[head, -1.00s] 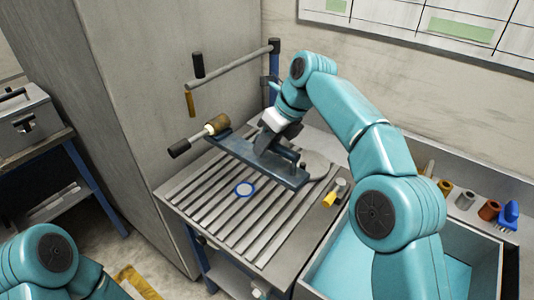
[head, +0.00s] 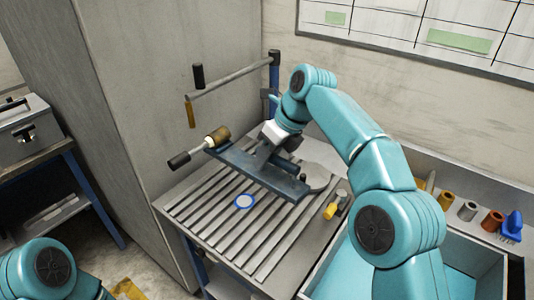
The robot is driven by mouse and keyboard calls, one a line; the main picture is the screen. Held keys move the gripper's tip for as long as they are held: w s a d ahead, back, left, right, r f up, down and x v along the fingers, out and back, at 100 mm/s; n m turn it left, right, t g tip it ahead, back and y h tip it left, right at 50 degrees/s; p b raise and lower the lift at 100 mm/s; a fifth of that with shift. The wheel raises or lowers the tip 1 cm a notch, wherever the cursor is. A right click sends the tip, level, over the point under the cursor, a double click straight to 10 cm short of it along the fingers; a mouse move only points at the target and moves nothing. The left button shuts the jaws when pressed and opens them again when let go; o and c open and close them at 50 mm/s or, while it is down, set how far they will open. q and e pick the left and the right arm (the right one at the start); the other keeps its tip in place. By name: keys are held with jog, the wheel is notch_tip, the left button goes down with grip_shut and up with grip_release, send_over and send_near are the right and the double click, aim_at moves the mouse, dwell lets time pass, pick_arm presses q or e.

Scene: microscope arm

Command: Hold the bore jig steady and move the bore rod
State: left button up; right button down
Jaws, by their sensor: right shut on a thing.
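The bore jig (head: 240,169) is a long blue-grey bar lying aslant on the slatted bench. A brown cylinder (head: 218,137) sits at its left end. The bore rod (head: 180,161), with a black grip, sticks out to the left of that cylinder, past the bench edge. My right gripper (head: 268,153) reaches down from the right to the middle of the jig and is shut on it; the fingertips are partly hidden by the gripper body and dark jig parts. Of my left arm only teal links show at the lower left; its gripper is out of view.
A slatted bench (head: 225,225) carries a blue-rimmed disc (head: 244,201) and a yellow-ended piece (head: 331,210). A horizontal bar (head: 232,76) on a blue post stands behind. Small parts and a blue brush (head: 511,226) line the right ledge.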

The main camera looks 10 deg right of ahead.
jog(key=shift+s+f+b, duration=0.1)
jog(key=shift+f+b, duration=5.25)
jog(key=shift+f, duration=2.8)
pick_arm(q)
notch_tip(320, 180, down, 11)
pick_arm(e)
jog(key=shift+f, duration=0.15)
pick_arm(q)
jog(key=shift+f, duration=0.25)
pick_arm(e)
jog(key=shift+f, duration=0.45)
jog(key=shift+f, duration=0.1)
pick_arm(q)
jog(key=shift+o, duration=0.3)
